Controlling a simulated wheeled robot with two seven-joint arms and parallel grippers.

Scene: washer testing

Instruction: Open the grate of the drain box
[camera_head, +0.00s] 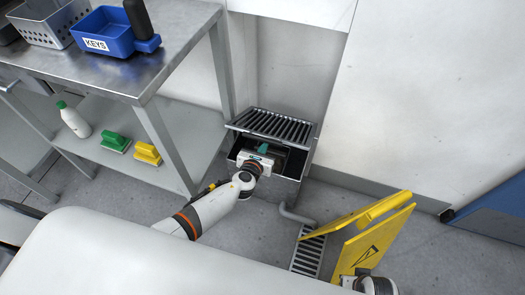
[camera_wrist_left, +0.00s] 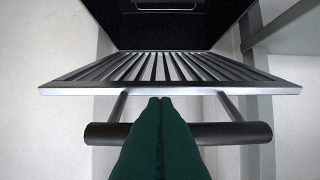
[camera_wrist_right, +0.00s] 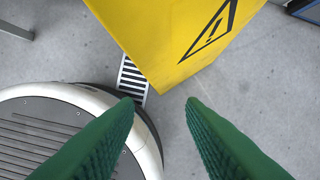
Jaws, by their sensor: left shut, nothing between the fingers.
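The drain box (camera_head: 291,166) stands low against the wall, and its dark inside shows at the front. Its slatted metal grate (camera_head: 273,126) is tilted up, with a gap between its front edge and the box. In the left wrist view the grate (camera_wrist_left: 170,69) has a dark bar handle (camera_wrist_left: 246,133) on two posts. My left gripper (camera_head: 264,150) is in front of the box opening, below the grate's front edge. Its green fingers (camera_wrist_left: 160,101) are shut and empty, and they cover the middle of the handle; contact cannot be told. My right gripper (camera_wrist_right: 160,102) is open and empty.
A yellow warning sign (camera_head: 372,237) stands right of the box, close to my right gripper. A metal table (camera_head: 125,75) with a lower shelf is on the left, its leg near the box. A pipe (camera_head: 297,214) runs from the box towards a floor drain (camera_head: 308,252).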

